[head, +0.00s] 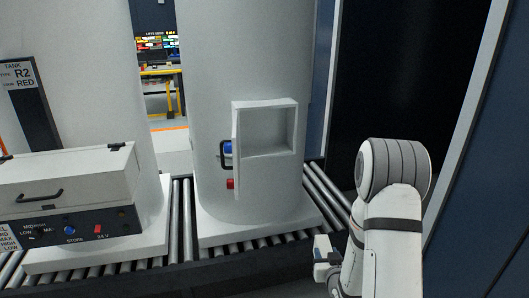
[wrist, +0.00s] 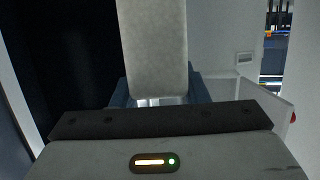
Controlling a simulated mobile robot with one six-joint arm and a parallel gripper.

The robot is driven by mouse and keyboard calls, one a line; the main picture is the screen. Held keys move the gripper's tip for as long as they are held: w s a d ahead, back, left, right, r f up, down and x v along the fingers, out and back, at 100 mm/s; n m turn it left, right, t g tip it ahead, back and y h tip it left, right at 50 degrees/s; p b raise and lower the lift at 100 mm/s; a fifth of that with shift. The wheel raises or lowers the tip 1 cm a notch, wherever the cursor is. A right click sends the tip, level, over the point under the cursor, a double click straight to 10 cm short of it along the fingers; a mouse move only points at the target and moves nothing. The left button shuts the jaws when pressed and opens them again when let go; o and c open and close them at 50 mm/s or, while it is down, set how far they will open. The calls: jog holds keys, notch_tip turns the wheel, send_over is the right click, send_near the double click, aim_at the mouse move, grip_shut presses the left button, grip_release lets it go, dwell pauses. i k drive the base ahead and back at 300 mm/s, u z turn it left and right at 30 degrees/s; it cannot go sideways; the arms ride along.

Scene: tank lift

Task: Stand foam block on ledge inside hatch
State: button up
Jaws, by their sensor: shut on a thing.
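The hatch (head: 268,128) is a square recess in the front of the white tank in the middle of the head view. Its door (head: 237,150) stands open at the left, edge-on, with a dark handle. The bottom of the recess forms the ledge (head: 270,153), and it looks bare. In the wrist view my gripper (wrist: 158,98) is shut on the pale grey foam block (wrist: 155,45), which sticks up between the blue fingers.
A roller conveyor (head: 180,215) runs beneath the tanks. A white case (head: 68,180) with a control panel stands at the left, before another tank (head: 85,75). A blue part (head: 227,148) and a red part (head: 230,183) show beside the door. A dark opening lies at the right.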

aim_at(267, 154)
jog(key=z, duration=0.55)
jog(key=i, duration=1.05)
jog(key=u, duration=0.45)
